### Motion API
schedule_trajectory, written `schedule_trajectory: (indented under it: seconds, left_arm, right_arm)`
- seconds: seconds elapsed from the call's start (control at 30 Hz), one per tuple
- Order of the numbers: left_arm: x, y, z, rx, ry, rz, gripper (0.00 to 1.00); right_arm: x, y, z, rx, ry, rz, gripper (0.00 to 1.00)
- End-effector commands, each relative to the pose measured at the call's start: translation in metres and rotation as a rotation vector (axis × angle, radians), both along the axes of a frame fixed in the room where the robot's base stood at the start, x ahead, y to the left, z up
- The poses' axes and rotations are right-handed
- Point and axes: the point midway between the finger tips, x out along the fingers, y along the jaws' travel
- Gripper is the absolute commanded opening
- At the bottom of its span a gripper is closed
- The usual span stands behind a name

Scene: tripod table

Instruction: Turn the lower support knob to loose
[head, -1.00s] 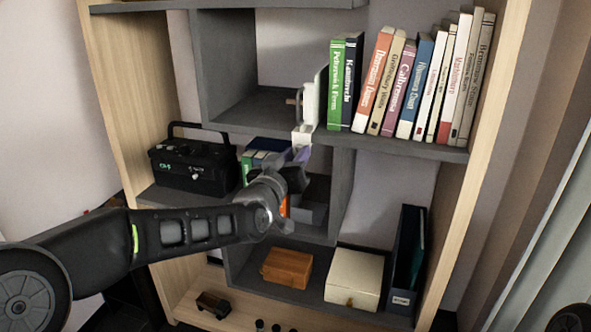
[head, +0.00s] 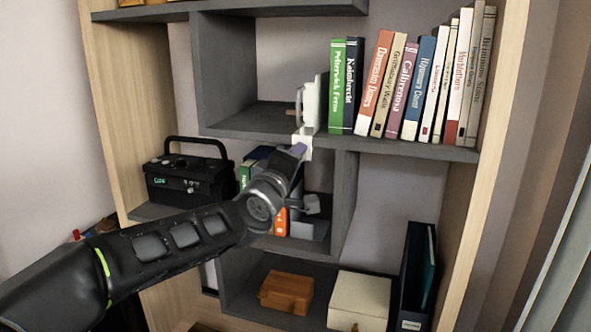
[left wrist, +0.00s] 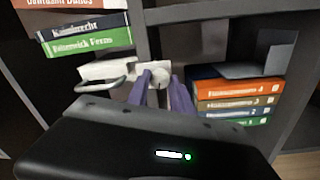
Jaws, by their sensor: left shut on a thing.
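A white fitting (head: 311,104) with a loop handle stands at the shelf edge, left of the green book. Its lower end, a small white knob (head: 303,141), sits at the front edge of the shelf. My left gripper (head: 298,152) reaches up to it from below left. In the left wrist view, the purple fingers of my left gripper (left wrist: 163,88) are on either side of the pale round knob (left wrist: 160,80), shut on it. The fingers partly hide the knob, and I cannot read any marking on it. My right gripper is out of view.
Upright books (head: 410,85) fill the shelf right of the fitting. A black radio-like box (head: 188,180) stands at left. Books lie in the cubby (head: 281,222) behind my wrist. A brown box (head: 287,292) and a cream box (head: 359,300) are below.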

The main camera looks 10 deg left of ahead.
Motion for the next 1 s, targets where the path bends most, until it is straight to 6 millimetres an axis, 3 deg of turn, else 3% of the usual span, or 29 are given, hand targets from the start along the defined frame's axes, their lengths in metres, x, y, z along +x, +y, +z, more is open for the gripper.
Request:
schedule_trajectory:
  seconds: [0.5,1.0]
  left_arm:
    - [0.0,0.0,-0.001,-0.438,0.027,0.0,0.0]
    - [0.0,0.0,0.0,-0.567,0.036,0.001,0.0]
  right_arm:
    - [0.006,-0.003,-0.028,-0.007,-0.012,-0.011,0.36]
    - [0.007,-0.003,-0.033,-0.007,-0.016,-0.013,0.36]
